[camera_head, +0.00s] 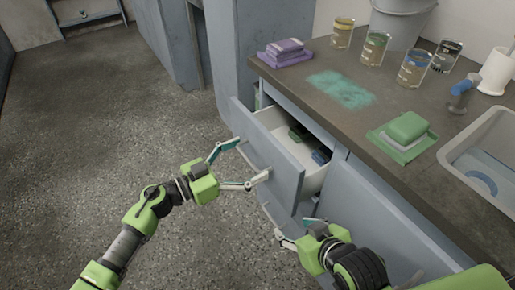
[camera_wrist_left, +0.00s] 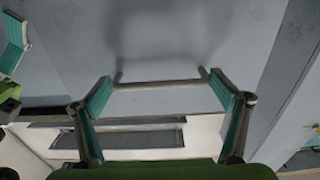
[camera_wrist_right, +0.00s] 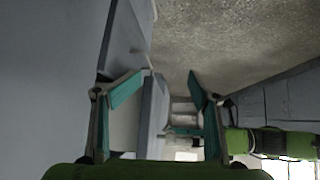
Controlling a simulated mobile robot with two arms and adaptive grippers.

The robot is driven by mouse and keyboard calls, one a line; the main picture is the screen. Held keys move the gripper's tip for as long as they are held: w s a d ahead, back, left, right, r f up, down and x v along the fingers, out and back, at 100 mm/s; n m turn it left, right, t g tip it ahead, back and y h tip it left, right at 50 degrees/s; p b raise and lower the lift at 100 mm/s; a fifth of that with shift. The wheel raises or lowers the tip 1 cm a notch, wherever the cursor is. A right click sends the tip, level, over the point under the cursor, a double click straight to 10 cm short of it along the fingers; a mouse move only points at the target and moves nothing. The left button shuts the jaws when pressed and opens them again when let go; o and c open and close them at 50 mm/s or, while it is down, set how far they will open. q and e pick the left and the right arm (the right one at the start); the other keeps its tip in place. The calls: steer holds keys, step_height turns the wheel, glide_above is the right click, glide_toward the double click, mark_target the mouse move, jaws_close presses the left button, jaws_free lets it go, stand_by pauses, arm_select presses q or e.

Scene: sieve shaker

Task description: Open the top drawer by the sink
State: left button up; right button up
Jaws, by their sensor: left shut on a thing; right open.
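The top drawer (camera_head: 271,153) by the sink is pulled out, with its grey front standing well away from the cabinet and its pale inside showing. A green thing and a blue thing lie inside it. My left gripper (camera_head: 243,165) is at the drawer front, shut on the drawer's bar handle (camera_wrist_left: 160,84), which spans between its fingers in the left wrist view. My right gripper (camera_head: 294,229) is open and empty, low beside the cabinet front, to the right of the drawer. It also shows open in the right wrist view (camera_wrist_right: 168,88).
The sink (camera_head: 489,160) is in the counter at right. The floor (camera_head: 110,110) at left is clear. A lower drawer sits below.

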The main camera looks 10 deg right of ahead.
steer(key=s+d+f+g+h+p, duration=0.1)
steer(key=s+f+g+p, duration=0.15)
steer(key=s, duration=0.25)
steer(key=s+d+f+g+p, duration=0.1)
steer(key=s+d+g, duration=0.15)
steer(key=s, duration=0.25)
arm_select(q)
steer(key=p+v, duration=0.3)
steer(key=v, duration=2.1)
steer(key=shift+p, duration=0.35)
arm_select(e)
step_height(320, 180, down, 12)
steer(key=g, duration=0.1)
steer(key=shift+w+a, duration=0.15)
steer(key=shift+a, duration=0.3)
steer(key=shift+f, duration=0.1)
arm_select(q)
steer(key=o, duration=1.4)
steer(key=v, duration=1.2)
steer(key=shift+d, duration=0.1)
